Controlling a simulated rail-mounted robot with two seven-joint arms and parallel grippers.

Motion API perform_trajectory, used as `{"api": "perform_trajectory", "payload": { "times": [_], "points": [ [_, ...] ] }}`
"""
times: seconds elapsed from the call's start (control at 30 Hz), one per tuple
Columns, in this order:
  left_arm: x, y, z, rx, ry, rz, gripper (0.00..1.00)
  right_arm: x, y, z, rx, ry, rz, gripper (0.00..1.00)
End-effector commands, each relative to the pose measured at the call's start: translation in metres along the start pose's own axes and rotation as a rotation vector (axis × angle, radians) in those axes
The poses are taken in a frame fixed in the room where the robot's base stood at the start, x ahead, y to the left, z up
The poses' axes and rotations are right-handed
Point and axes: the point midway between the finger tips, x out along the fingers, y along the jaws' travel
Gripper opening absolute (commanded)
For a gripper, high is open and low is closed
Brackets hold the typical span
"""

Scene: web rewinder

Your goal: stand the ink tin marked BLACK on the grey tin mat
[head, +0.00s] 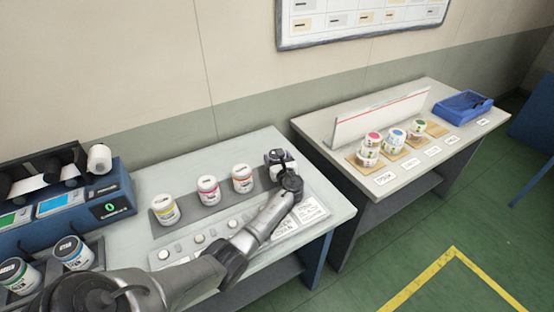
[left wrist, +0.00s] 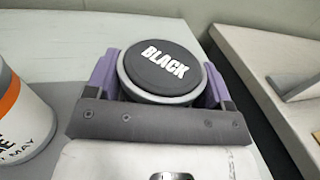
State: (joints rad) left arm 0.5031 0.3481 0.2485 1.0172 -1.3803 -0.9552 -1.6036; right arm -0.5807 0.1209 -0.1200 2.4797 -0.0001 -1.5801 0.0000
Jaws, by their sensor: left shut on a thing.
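The ink tin marked BLACK (left wrist: 160,68) has a dark lid with white letters and sits upright between the purple fingers of my left gripper (left wrist: 163,85). In the head view, my left gripper (head: 281,163) is shut on this tin at the right end of the tin row, hiding most of it. The grey tin mat (head: 223,197) is a long strip on the light table, bearing a yellow-banded tin (head: 164,209), a magenta-banded tin (head: 208,190) and an orange-banded tin (head: 242,179). I cannot tell whether the held tin touches the mat. My right gripper is not in view.
A blue machine with screens (head: 65,200) stands at the left, with two more tins (head: 73,253) in front. A row of knobs (head: 198,239) and printed sheets (head: 309,211) lie before the mat. A second table (head: 402,180) at the right holds stacked rolls and a blue tray (head: 463,107).

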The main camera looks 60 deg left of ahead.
Motion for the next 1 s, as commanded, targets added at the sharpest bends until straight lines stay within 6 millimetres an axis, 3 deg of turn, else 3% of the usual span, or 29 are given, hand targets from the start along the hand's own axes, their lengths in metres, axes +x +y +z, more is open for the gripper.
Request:
{"api": "perform_trajectory", "payload": {
  "times": [0.17,0.2,0.47,0.77,1.0],
  "points": [
    [0.000,0.000,-0.003,-0.001,-0.002,0.000,0.37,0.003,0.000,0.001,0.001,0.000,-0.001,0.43],
    [0.000,0.000,-0.005,0.000,0.000,0.000,0.76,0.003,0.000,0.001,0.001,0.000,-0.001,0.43],
    [0.000,0.000,-0.004,0.000,0.000,0.000,1.00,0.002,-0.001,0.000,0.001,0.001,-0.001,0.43],
    [0.000,0.000,0.002,-0.001,0.000,0.000,1.00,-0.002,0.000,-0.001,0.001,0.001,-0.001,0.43],
    [-0.031,0.000,0.006,0.003,0.003,-0.002,1.00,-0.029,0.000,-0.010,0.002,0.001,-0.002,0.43]
  ]
}}
